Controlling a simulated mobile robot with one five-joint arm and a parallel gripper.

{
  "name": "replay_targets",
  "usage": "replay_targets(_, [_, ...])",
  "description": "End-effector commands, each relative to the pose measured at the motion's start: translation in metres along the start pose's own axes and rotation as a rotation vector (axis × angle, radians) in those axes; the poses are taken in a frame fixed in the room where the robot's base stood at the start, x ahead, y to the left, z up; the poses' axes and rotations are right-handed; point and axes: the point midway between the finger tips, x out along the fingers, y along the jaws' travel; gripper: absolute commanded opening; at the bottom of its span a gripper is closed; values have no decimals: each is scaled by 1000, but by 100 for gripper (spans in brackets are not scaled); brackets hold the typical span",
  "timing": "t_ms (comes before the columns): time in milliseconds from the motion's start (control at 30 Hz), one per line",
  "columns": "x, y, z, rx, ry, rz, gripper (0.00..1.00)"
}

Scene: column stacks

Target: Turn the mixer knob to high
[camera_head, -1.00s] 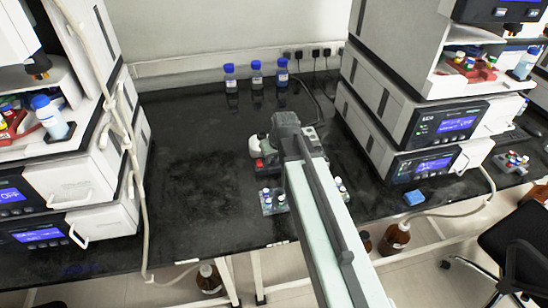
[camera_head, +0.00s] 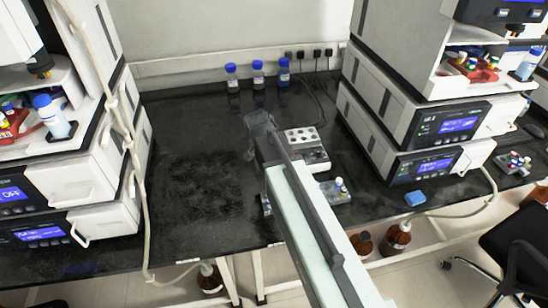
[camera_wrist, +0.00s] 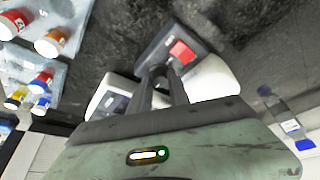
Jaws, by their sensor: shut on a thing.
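In the wrist view, the mixer (camera_wrist: 205,72) has a white body and a dark front panel with a red switch (camera_wrist: 181,51). My gripper (camera_wrist: 160,72) is at this panel, just left of the red switch. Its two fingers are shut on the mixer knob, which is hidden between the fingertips. In the head view, my forearm covers the mixer, and the fingertips are out of sight.
Several blue-capped bottles (camera_head: 258,76) stand at the back wall. Instrument stacks flank the black bench (camera_head: 195,150); its left middle is clear.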

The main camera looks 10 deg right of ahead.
Motion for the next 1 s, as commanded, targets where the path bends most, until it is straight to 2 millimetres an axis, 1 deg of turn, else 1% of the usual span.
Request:
replay_targets(300, [0, -1, 0, 89, 0, 37, 0])
replay_targets(800, [0, -1, 0, 103, -1, 42, 0])
replay_targets(833, [0, -1, 0, 103, -1, 42, 31])
replay_targets(867, [0, -1, 0, 103, -1, 42, 39])
replay_targets(900, [0, -1, 0, 102, -1, 41, 44])
replay_targets(1000, [0, -1, 0, 102, -1, 41, 44])
